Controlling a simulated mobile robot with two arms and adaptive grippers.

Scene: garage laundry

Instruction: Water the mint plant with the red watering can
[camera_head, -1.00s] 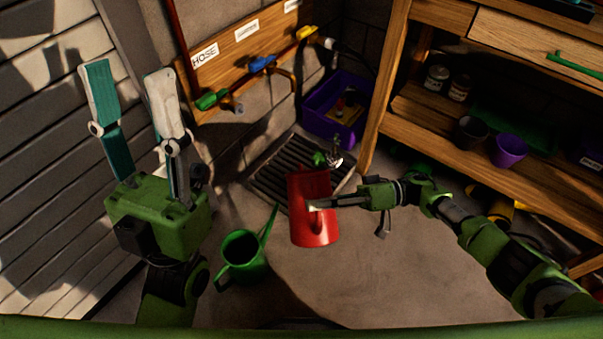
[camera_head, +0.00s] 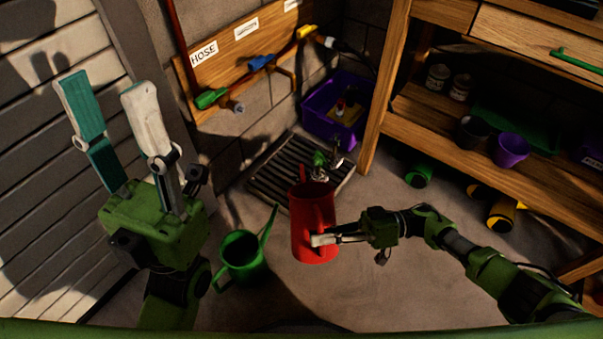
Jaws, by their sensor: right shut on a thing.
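The red watering can (camera_head: 314,226) is upright, a little in front of the floor drain grate. My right gripper (camera_head: 324,240) is shut on the red can at its near side, on what looks like its handle. I cannot tell whether the can touches the floor. My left gripper (camera_head: 100,95) is raised at the left, its two fingers pointing up and apart, open and empty.
A green watering can (camera_head: 240,258) stands on the floor left of the red one. Behind are the drain grate (camera_head: 272,184), a tap (camera_head: 333,144), and a purple crate (camera_head: 318,122). A wooden shelf (camera_head: 440,118) with pots is at right. The front floor is clear.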

